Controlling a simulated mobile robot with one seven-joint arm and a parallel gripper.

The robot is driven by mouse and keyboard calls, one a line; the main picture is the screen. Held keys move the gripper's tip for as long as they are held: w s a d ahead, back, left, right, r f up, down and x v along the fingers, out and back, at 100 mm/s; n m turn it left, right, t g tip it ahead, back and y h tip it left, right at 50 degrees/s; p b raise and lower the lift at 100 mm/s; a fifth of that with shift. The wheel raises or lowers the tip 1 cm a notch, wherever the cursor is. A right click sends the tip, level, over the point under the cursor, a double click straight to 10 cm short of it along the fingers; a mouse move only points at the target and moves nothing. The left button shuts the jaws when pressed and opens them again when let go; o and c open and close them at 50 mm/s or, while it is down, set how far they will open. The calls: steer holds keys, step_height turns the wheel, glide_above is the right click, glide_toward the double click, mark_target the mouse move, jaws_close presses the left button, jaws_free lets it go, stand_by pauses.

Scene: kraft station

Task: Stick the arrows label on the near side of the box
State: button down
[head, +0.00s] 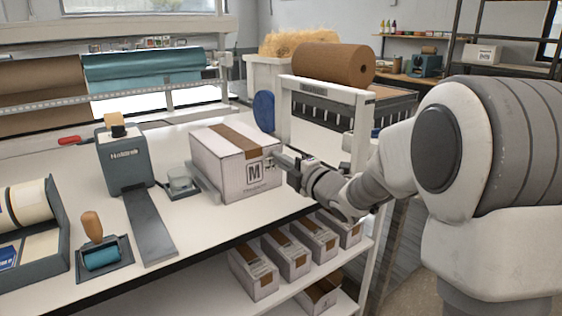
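That side shows a printed square M and small print. My gripper (278,160) is at the right part of the near side, its fingertips very close to or touching the box. Its fingers are small and seen from behind, so I cannot tell whether they are open or shut. I cannot make out an arrows label; anything between the fingers and the box is hidden.
A grey dispenser (122,158) with a long flat plate and a wooden-handled roller (92,228) stand left. A grey tray (62,232) holds label rolls. A paper roll rack (358,108) stands behind my arm.

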steer(key=c, duration=1)
jaws_free()
steer(key=shift+b+v, duration=0.8)
steer(key=shift+v, duration=1.45)
